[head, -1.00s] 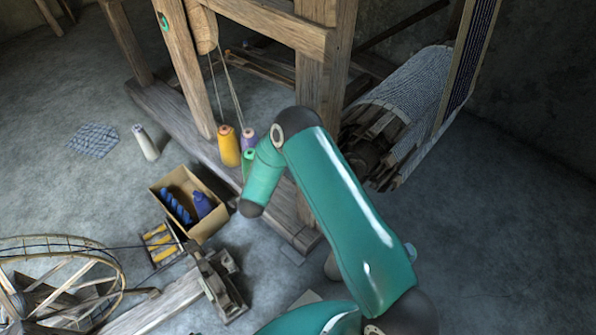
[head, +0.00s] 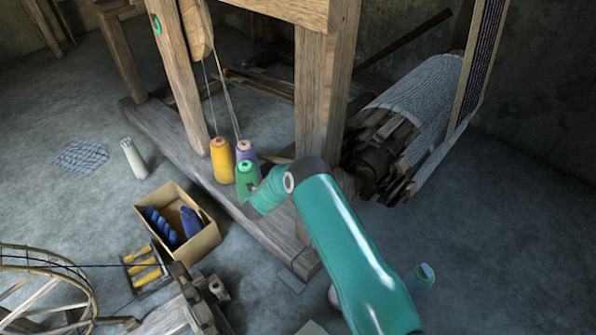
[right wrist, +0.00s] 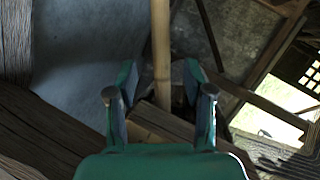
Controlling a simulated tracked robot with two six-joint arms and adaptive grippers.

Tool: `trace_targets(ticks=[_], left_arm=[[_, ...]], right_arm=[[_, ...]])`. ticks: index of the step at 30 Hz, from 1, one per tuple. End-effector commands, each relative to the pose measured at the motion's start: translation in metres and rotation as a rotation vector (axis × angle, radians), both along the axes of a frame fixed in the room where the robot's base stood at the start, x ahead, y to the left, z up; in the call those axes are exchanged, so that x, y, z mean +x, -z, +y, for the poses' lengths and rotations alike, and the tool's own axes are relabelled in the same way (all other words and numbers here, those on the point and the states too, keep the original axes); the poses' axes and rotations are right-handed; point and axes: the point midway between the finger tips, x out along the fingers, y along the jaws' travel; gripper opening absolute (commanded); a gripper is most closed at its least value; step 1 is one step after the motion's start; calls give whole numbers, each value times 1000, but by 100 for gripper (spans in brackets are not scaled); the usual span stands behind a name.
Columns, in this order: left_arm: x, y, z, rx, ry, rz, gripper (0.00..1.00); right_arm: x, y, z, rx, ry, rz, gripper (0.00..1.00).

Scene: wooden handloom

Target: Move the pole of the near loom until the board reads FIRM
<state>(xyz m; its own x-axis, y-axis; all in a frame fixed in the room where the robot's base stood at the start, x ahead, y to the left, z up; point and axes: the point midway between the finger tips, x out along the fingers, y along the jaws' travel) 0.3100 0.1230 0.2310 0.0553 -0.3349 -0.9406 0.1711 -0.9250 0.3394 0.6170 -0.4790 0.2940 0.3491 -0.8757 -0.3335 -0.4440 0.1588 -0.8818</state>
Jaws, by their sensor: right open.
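The near loom (head: 322,90) is a heavy wooden frame at the upper middle of the head view. A pale, slim pole (right wrist: 161,50) stands upright in the right wrist view. My right gripper (right wrist: 160,95) is open, with one finger on each side of the pole's line; I cannot tell whether the pole is between the fingers or just beyond them. The pole touches neither finger. In the head view my right arm reaches up to the loom's lower beam and its fingers are hidden. My left gripper and the board are not in view.
Yellow, purple and green thread cones (head: 222,160) stand by the loom beam close to my right arm. A cardboard box (head: 205,243) with blue yarn lies left of it. A striped cloth roll (head: 415,95) is at right. A wooden wheel (head: 40,290) is lower left.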

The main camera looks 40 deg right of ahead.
Motion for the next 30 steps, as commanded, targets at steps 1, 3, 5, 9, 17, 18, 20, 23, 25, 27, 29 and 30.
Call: trace_targets(ticks=[1,3,5,9,17,18,20,23,25,27,29,30], left_arm=[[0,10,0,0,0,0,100],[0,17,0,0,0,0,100],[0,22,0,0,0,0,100],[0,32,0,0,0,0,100],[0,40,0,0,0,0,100],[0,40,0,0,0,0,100],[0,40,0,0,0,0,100],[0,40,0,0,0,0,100],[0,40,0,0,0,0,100],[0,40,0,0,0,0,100],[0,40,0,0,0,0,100],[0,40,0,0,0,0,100]], right_arm=[[4,9,-11,-1,3,-3,52],[9,14,-24,-1,2,-2,52],[13,18,-34,-1,1,-1,52],[22,25,-55,0,-1,-1,52],[30,29,-72,0,-3,0,52],[31,29,-73,0,-3,0,52],[31,29,-74,1,-3,1,52],[31,29,-74,1,-4,1,52],[31,29,-74,1,-4,1,52],[31,29,-73,1,-4,1,43],[31,29,-73,1,-4,1,33],[31,29,-73,1,-4,1,27]])
